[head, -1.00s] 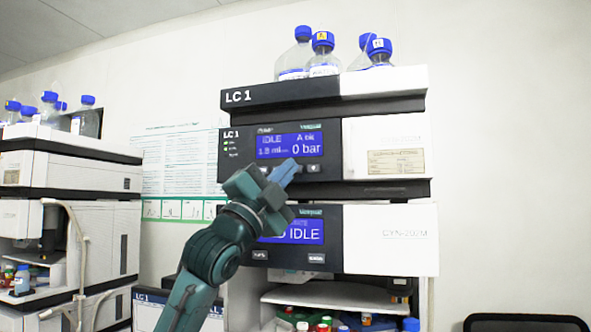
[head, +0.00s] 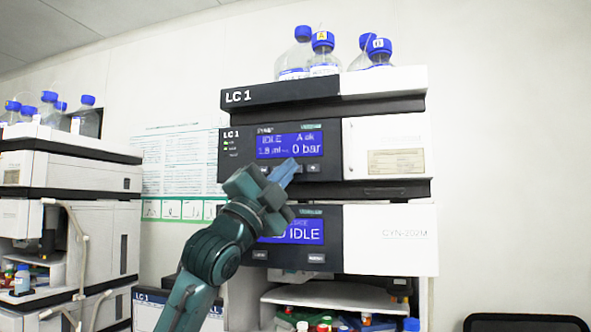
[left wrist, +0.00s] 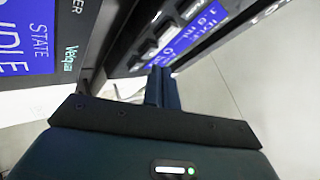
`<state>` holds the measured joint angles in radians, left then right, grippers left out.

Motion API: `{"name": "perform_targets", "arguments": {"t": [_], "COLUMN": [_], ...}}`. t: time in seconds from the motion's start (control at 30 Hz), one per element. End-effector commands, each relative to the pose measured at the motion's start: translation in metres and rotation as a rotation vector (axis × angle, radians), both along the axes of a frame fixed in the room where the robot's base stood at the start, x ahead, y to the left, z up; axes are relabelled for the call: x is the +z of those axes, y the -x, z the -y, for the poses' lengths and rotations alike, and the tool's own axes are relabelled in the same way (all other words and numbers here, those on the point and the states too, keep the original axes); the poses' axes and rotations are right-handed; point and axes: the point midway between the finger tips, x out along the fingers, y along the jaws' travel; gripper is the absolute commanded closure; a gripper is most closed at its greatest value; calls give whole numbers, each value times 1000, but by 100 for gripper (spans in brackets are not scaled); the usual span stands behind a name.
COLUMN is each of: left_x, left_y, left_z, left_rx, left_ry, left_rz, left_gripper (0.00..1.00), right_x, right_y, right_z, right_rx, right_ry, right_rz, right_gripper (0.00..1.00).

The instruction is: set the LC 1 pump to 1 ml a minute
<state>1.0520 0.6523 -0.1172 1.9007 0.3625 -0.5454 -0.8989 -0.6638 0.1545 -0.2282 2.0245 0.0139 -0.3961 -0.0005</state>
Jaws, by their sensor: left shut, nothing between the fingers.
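The LC 1 pump (head: 232,155) is the upper dark-fronted module of the stack. Its blue display (head: 292,146) reads IDLE, 0 bar and a flow that looks like 1.8 ml. A row of small buttons sits below; one button (head: 313,168) shows right of my fingers, and others are partly hidden. My left gripper (head: 288,169) is shut and empty, its fingertips at this button row. In the left wrist view the fingertips (left wrist: 161,80) are close to the panel, beside the buttons (left wrist: 150,48). I cannot tell whether they touch. My right gripper is out of view.
A second module (head: 384,238) with its own blue display reading IDLE is just below, partly behind my left gripper. Blue-capped bottles (head: 323,55) stand on top of the stack. Another instrument stack (head: 68,180) is at the left. The white wall at the right is clear.

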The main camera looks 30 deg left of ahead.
Motion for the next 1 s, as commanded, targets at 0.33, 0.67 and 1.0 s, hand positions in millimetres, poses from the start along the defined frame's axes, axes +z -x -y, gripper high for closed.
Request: {"name": "perform_targets", "arguments": {"t": [0.33,0.67,1.0], "left_x": [1,0,0], "left_y": [-2,-8,-10], "left_z": [-1,-2,-2], "left_rx": [1,1,0], "left_ry": [0,-1,0], "left_rz": [-1,0,-1], "left_gripper": [100,100,100], "right_x": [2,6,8], "right_y": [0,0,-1], "right_z": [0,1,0], "right_rx": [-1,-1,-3], "right_ry": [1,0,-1], "right_rz": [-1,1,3], "right_gripper": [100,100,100]}}
